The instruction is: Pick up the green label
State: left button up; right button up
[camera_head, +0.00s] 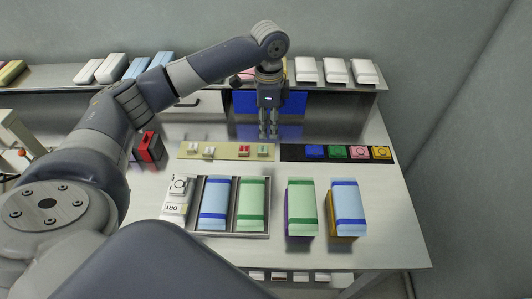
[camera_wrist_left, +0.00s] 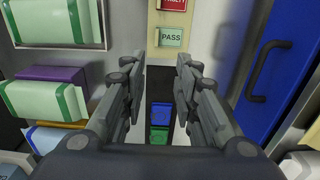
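A small green block with a round mark (camera_head: 337,152) lies on the black strip, between a blue and a pink one. In the left wrist view it shows between my fingers (camera_wrist_left: 158,135). A pale card with a green PASS face (camera_head: 263,150) lies at the right end of the cream strip; it also shows in the left wrist view (camera_wrist_left: 170,38). My left gripper (camera_head: 268,135) points down over the table, behind the gap between the two strips. Its fingers (camera_wrist_left: 164,63) are apart with nothing between them. My right gripper is not in view.
The black strip (camera_head: 292,152) also holds blue, pink and yellow blocks. A tray (camera_head: 234,235) holds blue and green packs; more packs stand to its right. A blue bin (camera_head: 243,102) is close behind my left gripper. The table's right side (camera_head: 394,220) is clear.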

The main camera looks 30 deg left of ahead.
aim_at(266, 153)
pick_arm(q)
jog(key=f, duration=0.1)
jog(key=s+f, duration=0.1)
jog(key=f, duration=0.1)
jog(key=shift+f, duration=0.25)
jog(key=shift+w+a+f+p, duration=0.15)
jog(key=shift+f+p, duration=0.15)
jog(key=shift+f, duration=0.35)
jog(key=f, duration=0.3)
jog(key=f+p, duration=0.1)
jog(key=shift+s+f, duration=0.2)
jog(key=shift+s, duration=0.05)
jog(key=shift+w+f, duration=0.1)
jog(key=shift+f, duration=0.15)
grip_shut()
